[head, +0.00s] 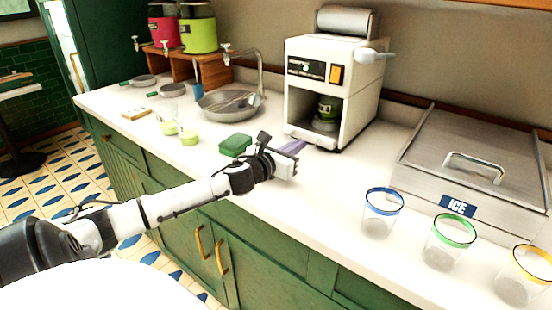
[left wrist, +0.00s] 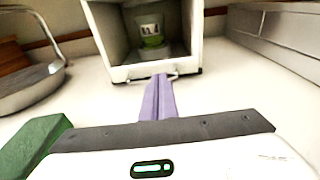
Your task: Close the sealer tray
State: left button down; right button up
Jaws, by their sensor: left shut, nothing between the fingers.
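The white sealer (head: 337,85) stands against the wall with a film roll on top and a side lever. A cup with a green band (head: 327,108) sits inside its open front bay, also seen in the left wrist view (left wrist: 152,32). The sealer tray's front edge with a thin metal handle (left wrist: 132,76) shows at the bottom of the bay; how far it sticks out is hard to tell. My left gripper (head: 301,144) is shut and empty, its purple fingers (left wrist: 160,90) pointing at the tray front. The fingertips overlap the handle; contact is unclear. My right gripper is not in view.
A green sponge (head: 236,144) lies left of my gripper. The steel ice bin (head: 470,160) and three rimmed glasses (head: 383,212) stand right. Counter between is clear.

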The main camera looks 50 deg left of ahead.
pick_arm(q)
jog(key=v, duration=0.8)
jog(key=shift+s+d+f, duration=0.1)
jog(key=shift+d+f, duration=0.15)
jog(key=shift+f, duration=0.1)
jog(key=shift+v, duration=0.85)
